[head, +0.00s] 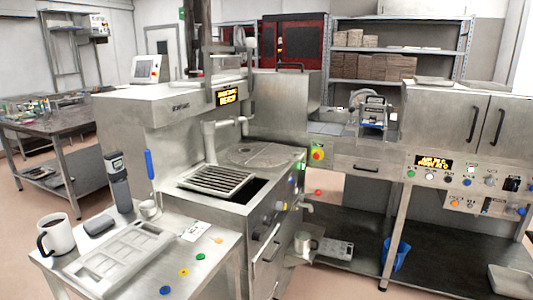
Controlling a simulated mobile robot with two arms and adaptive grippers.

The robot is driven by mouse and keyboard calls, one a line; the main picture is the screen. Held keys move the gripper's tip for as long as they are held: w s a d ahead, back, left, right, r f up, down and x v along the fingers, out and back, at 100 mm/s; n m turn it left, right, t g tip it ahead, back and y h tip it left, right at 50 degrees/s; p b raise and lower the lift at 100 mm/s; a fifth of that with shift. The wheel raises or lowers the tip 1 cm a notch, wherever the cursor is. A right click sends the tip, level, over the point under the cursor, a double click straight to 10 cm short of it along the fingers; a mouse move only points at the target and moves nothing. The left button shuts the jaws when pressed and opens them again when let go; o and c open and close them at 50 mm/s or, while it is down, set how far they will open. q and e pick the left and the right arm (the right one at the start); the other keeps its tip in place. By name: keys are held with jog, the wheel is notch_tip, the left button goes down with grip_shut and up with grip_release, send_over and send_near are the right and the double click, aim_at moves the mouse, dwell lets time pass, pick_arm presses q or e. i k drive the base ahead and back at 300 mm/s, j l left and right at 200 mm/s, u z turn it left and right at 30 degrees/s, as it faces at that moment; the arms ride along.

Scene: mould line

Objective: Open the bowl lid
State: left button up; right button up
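A round, flat grey lid (262,155) lies level on top of the steel machine (215,205), right of a slatted grate. It looks closed, and I take it to be the bowl lid. What is under it is hidden. A bent steel pipe (212,138) stands behind and left of it. Neither of my grippers is in view.
A slatted grate (216,180) lies over a dark opening in the machine top. The front left table (215,262) holds a mug (60,236), a grey mould tray (118,250) and a standing handheld device (118,185). A control panel cabinet (460,120) stands at right.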

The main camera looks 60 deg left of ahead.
aim_at(276, 154)
jog(key=i+j+u, duration=0.2)
jog(key=i+u, duration=0.15)
jog(key=i, duration=0.15)
jog(key=i+u, duration=0.35)
jog(key=i, duration=0.2)
jog(key=i+u, duration=0.4)
jog(key=i, duration=0.15)
